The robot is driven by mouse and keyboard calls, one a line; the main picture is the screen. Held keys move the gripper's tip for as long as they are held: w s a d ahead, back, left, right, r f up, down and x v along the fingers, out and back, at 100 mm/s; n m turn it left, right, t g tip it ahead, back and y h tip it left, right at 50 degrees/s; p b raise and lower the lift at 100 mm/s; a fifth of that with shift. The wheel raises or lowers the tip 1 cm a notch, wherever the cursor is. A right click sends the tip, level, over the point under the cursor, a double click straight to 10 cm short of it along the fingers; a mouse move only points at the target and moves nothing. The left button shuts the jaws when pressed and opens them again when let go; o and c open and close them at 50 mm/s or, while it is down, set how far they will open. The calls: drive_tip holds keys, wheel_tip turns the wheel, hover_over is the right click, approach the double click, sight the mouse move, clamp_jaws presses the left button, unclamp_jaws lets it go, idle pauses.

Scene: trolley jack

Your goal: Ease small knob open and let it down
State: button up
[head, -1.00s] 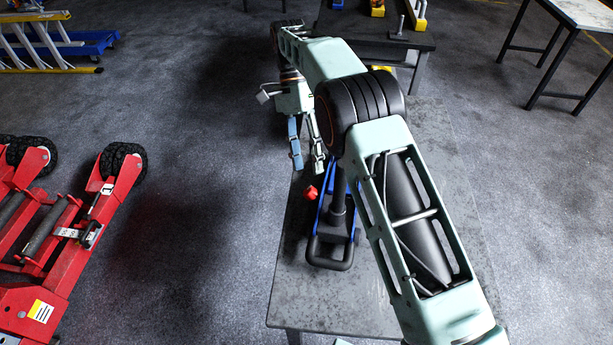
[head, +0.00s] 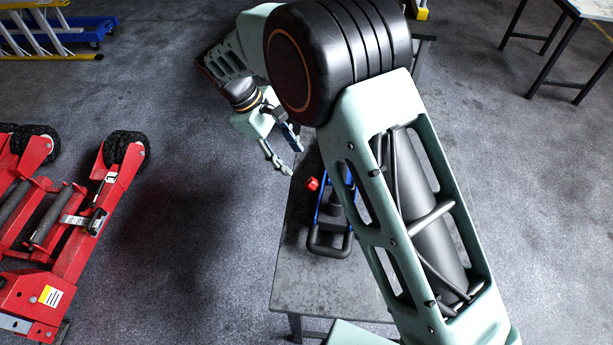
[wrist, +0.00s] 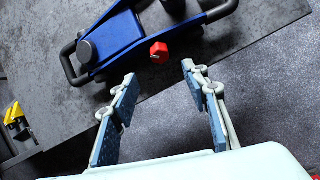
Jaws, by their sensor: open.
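The small red knob (head: 312,184) sits at the side of the blue and black trolley jack (head: 316,243), which rests on a dark grey table. In the wrist view the knob (wrist: 159,53) lies just beyond my fingertips, roughly centred between them, beside the jack's blue frame (wrist: 120,35). My gripper (head: 293,160) is open and empty, at the table's left edge, just above and left of the knob in the head view. In the wrist view, the two blue-padded fingers (wrist: 158,73) stand apart and do not touch the knob. My arm hides part of the jack in the head view.
The table top (head: 310,290) is clear in front of the jack. A red wheeled frame (head: 70,225) stands on the floor at left. A yellow ladder (head: 45,35) lies at the back left, and another table (head: 590,8) stands at the back right. Open floor lies between.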

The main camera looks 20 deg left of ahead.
sight(309, 181)
drive_tip(key=p+x, duration=0.1)
drive_tip(key=x, duration=0.9)
drive_tip(key=shift+d+f+p, duration=0.15)
drive_tip(key=shift+p, duration=0.15)
drive_tip(key=shift+c, duration=0.3)
clamp_jaws()
drive_tip(key=shift+w+n+g+b, duration=0.15)
drive_tip(key=shift+n+g+b, duration=0.2)
drive_tip(key=shift+n, duration=0.75)
drive_tip(key=shift+o, duration=0.3)
unclamp_jaws()
